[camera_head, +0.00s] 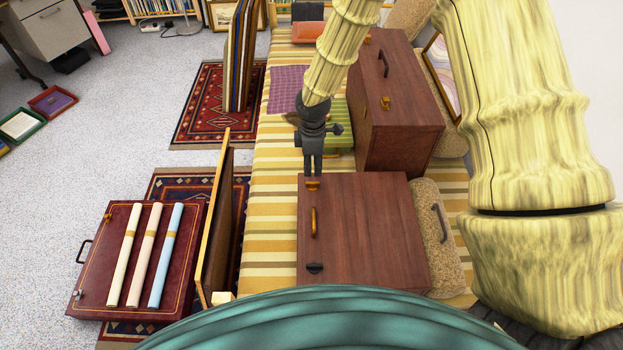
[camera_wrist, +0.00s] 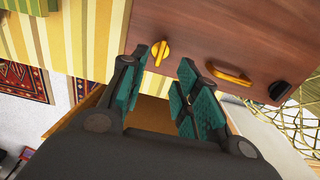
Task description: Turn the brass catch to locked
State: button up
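A brass catch (camera_head: 313,185) sits at the far end of the near brown wooden case (camera_head: 370,230). In the wrist view the catch (camera_wrist: 160,52) is a round brass piece with a raised bar, just beyond and between my fingertips. My gripper (camera_head: 312,172) points down beside it in the head view. In the wrist view my gripper (camera_wrist: 158,78) has its teal-padded fingers apart with nothing between them. I cannot tell whether a finger touches the case. The case also has a brass handle (camera_head: 313,222) and a black knob (camera_head: 314,268).
A second brown case (camera_head: 410,120), with its own brass catch (camera_head: 385,103), stands behind on the striped cloth (camera_head: 272,215). A framed panel (camera_head: 220,215) leans left of the near case. A red portfolio (camera_head: 95,260) with several rolled tubes lies further left. Open floor is at left.

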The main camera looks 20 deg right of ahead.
aim_at(313, 183)
jog(key=shift+f, duration=3.95)
grip_shut()
